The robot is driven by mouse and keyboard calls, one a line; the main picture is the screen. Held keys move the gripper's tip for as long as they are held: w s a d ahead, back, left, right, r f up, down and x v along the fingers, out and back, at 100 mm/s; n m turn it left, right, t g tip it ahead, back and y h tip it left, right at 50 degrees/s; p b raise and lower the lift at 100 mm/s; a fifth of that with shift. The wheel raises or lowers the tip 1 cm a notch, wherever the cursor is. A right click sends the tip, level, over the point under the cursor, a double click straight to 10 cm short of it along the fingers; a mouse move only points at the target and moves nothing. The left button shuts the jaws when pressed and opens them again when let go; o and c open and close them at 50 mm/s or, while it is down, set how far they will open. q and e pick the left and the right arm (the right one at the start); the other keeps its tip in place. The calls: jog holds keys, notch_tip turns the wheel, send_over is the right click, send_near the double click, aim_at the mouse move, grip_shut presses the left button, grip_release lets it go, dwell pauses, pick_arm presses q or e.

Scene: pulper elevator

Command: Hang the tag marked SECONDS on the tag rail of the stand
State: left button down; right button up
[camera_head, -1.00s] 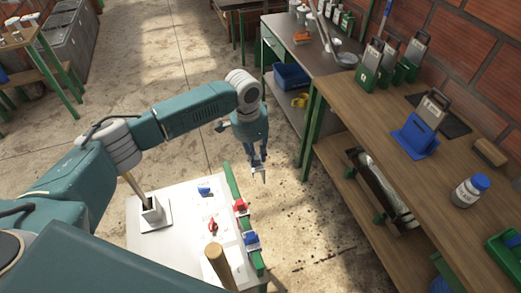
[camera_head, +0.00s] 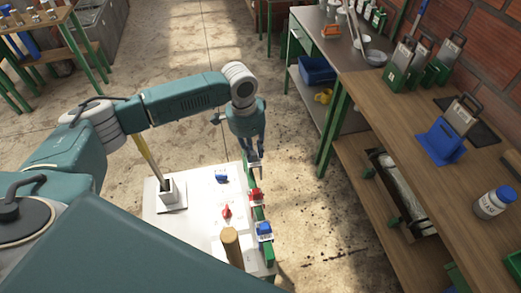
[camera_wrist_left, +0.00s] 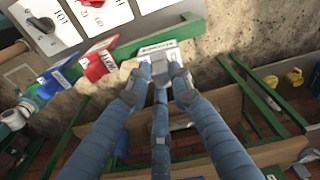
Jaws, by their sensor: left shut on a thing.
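My left gripper (camera_head: 255,163) is shut on a small pale tag (camera_head: 256,171), at the far end of the stand's green tag rail (camera_head: 248,176). In the left wrist view the tag (camera_wrist_left: 158,46) sits between the fingertips (camera_wrist_left: 160,68), its dark lettering too small to read surely. It overlaps the end of the rail (camera_wrist_left: 190,24); I cannot tell whether it touches. A red tag (camera_head: 255,195) and a blue tag (camera_head: 264,230) hang on the rail nearer to me. They also show in the wrist view, red (camera_wrist_left: 98,60) and blue (camera_wrist_left: 58,78). My right gripper is out of view.
A wooden bench (camera_head: 430,140) with a blue holder (camera_head: 440,143) and a jar (camera_head: 493,203) stands at right.

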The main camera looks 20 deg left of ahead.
pick_arm(q)
jog(key=shift+s+a, duration=0.45)
jog(key=shift+a, duration=0.2)
jog(key=shift+s+a+f+b, duration=0.1)
jog(key=shift+s+f+b, duration=0.1)
jog(key=shift+b, duration=0.1)
jog(key=shift+w+f, duration=0.1)
jog(key=shift+f, duration=1.65)
jog(key=c, duration=1.5)
grip_release()
jog(key=shift+o, duration=0.2)
notch_tip(320, 180, up, 12)
jog(key=a, duration=0.1)
jog(key=shift+s, duration=0.35)
